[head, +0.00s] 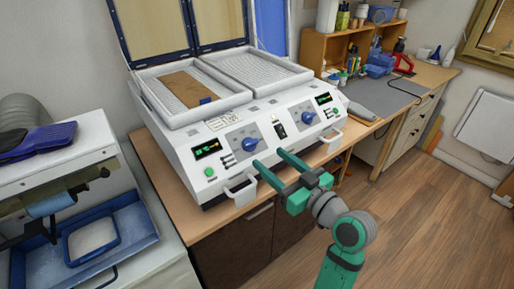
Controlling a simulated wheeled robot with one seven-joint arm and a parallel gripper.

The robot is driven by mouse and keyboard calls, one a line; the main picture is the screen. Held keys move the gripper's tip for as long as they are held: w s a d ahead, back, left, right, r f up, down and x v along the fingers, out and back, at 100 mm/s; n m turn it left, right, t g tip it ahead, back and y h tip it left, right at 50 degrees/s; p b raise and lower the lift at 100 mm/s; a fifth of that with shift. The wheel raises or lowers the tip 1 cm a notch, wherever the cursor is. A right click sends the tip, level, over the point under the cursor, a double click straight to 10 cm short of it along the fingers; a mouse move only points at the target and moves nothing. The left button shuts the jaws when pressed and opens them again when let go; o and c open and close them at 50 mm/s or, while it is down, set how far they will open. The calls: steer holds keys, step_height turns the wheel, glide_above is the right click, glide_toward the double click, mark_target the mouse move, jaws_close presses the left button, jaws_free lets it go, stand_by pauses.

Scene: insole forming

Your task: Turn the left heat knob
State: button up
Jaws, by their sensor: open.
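The white forming machine (184,150) stands on a wooden-topped cabinet with its two lids raised. The left heat knob (249,145) is a blue knob on the left half of the sloped front panel, beside a small display (207,149). A matching right knob (308,118) sits on the right half. My gripper (268,159) is open and empty, with two long green fingers spread apart and pointing at the panel. The left fingertip is just below and right of the left knob. I cannot tell whether it touches the panel.
White handles (239,190) stick out from the machine's front edge. A brown insole sheet (187,88) lies in the left tray. A blue tray (92,240) and another machine stand at the left. A workbench (385,95) with tools is at the back right. The floor at right is clear.

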mark_target(253, 145)
steer(key=x, duration=0.7)
steer(key=shift+w+a, duration=0.1)
steer(key=shift+w, duration=0.05)
steer(key=c, duration=1)
